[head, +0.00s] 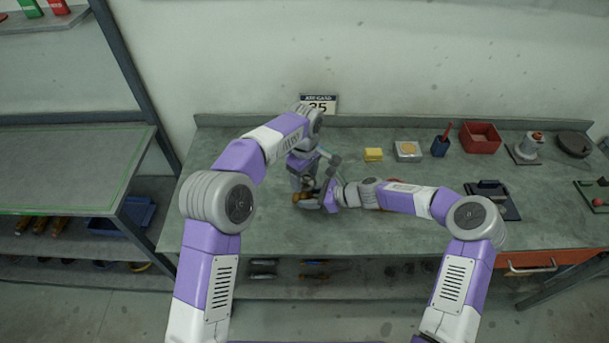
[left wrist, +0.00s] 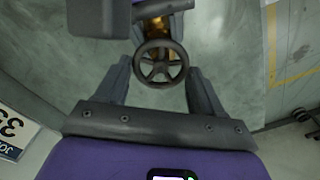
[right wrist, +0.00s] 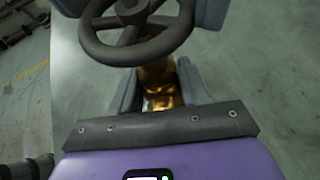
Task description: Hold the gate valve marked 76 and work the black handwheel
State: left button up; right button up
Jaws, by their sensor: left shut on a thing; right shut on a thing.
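The brass gate valve (head: 303,198) is held above the workbench, mostly hidden by my grippers in the head view. In the right wrist view its brass body (right wrist: 160,82) lies between the fingers of my right gripper (right wrist: 160,92), which is shut on it. The black handwheel (left wrist: 160,63) has several spokes and sits between the fingers of my left gripper (left wrist: 162,82), which is shut on it. The handwheel also shows large at the top of the right wrist view (right wrist: 135,46). I cannot read any 76 marking on the valve.
A job card (head: 319,103) stands at the bench's back edge. The left bench area is clear.

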pick_arm(q)
jog(key=shift+m, duration=0.3)
jog(key=m, duration=0.6)
jog(key=shift+w+d, duration=0.1)
jog(key=m, duration=0.3)
jog(key=shift+m, duration=0.4)
jog(key=shift+d+m, duration=0.1)
jog(key=shift+m, duration=1.8)
jog(key=shift+r, duration=0.1)
jog(key=o, duration=1)
jog(key=shift+o, duration=0.2)
jog(key=shift+d, duration=0.1)
